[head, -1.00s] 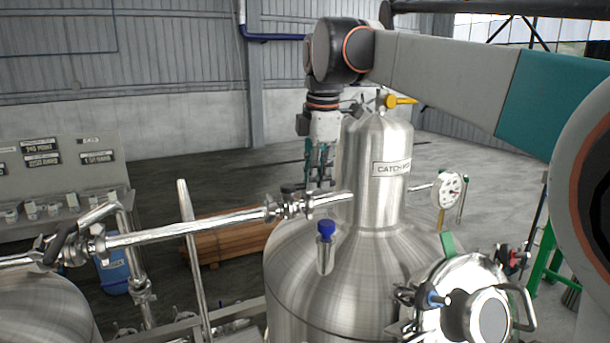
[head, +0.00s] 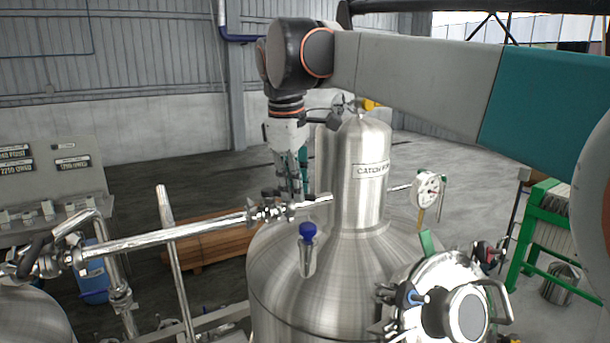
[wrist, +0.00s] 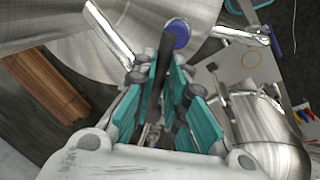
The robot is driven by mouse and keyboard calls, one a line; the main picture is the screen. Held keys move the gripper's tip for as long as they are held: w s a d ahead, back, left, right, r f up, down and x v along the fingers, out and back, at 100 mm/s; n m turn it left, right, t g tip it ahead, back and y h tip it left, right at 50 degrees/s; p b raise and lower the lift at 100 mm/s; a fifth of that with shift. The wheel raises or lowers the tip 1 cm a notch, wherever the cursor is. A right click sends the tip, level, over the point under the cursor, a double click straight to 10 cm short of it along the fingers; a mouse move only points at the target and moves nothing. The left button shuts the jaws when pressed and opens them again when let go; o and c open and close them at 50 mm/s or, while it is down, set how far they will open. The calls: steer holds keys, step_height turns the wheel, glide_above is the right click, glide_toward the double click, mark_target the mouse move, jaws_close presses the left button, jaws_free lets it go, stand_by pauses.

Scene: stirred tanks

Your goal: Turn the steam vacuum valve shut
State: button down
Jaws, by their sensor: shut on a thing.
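The steam vacuum valve appears to be the one on the shiny pipe beside the catch pot (head: 362,205); its dark lever (wrist: 164,65) shows in the wrist view. My gripper (head: 294,184) points down behind that pipe, left of the catch pot's neck. In the wrist view its teal-padded fingers (wrist: 163,95) are shut on the dark lever, which runs between them. The valve body is mostly hidden by the fingers in the wrist view. In the head view the pipe's clamped joint (head: 265,210) sits just left of the fingertips, and the lever's angle is hard to tell.
A blue-capped port (head: 308,231) rises from the catch pot's shoulder, close to my gripper. A dial gauge (head: 428,188) and a round hatch (head: 455,305) are on its right. The long pipe (head: 165,233) runs left. A wooden stack (head: 210,243) lies on the floor behind.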

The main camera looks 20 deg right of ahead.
steer(key=shift+s+a+r+m+g+h+p, duration=0.25)
steer(key=shift+a+m, duration=0.4)
steer(key=shift+m, duration=0.7)
steer(key=shift+s+a+f+m+g+b, duration=0.15)
steer(key=shift+s+a+m, duration=0.35)
steer(key=shift+m, duration=0.8)
steer(key=shift+s+a+m+g+h+p, duration=0.25)
steer(key=shift+a+m, duration=0.5)
steer(key=shift+m, duration=0.6)
steer(key=c, duration=1.6)
jaws_free()
steer(key=v, duration=1.2)
steer(key=shift+w, duration=0.15)
